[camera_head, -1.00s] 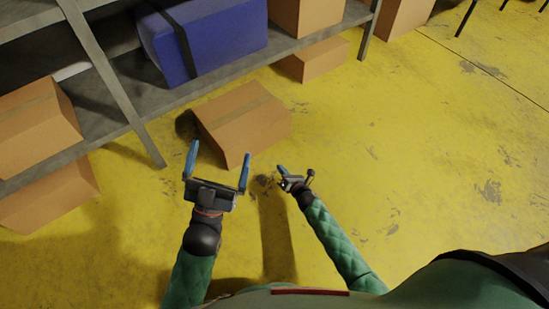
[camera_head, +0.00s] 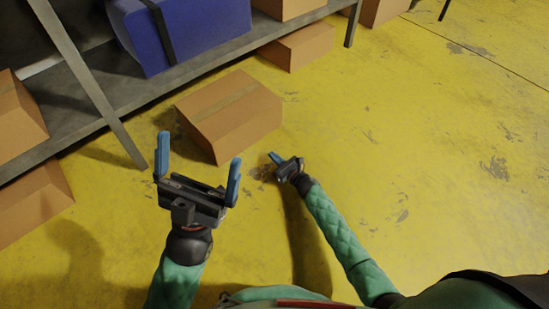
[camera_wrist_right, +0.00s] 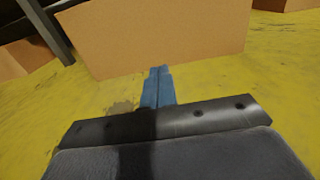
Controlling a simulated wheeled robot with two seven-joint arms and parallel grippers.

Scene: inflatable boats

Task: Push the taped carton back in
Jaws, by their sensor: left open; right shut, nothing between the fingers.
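The taped carton (camera_head: 230,112) is a brown box with a pale tape strip across its top. It sits on the yellow floor in front of the shelf, askew to it, partly under the lower shelf edge at its back. My left gripper (camera_head: 197,168) is open and empty, in front of and left of the carton. My right gripper (camera_head: 274,157) is shut and empty, just off the carton's near right side. In the right wrist view its closed blue fingertips (camera_wrist_right: 159,72) point at the carton's face (camera_wrist_right: 165,40); whether they touch it I cannot tell.
A grey shelf (camera_head: 105,112) runs along the back left, its post (camera_head: 100,95) left of the carton. A blue strapped box (camera_head: 190,30) sits on it. Other brown cartons stand at left (camera_head: 35,200) and back (camera_head: 300,45). The floor at right (camera_head: 430,150) is clear.

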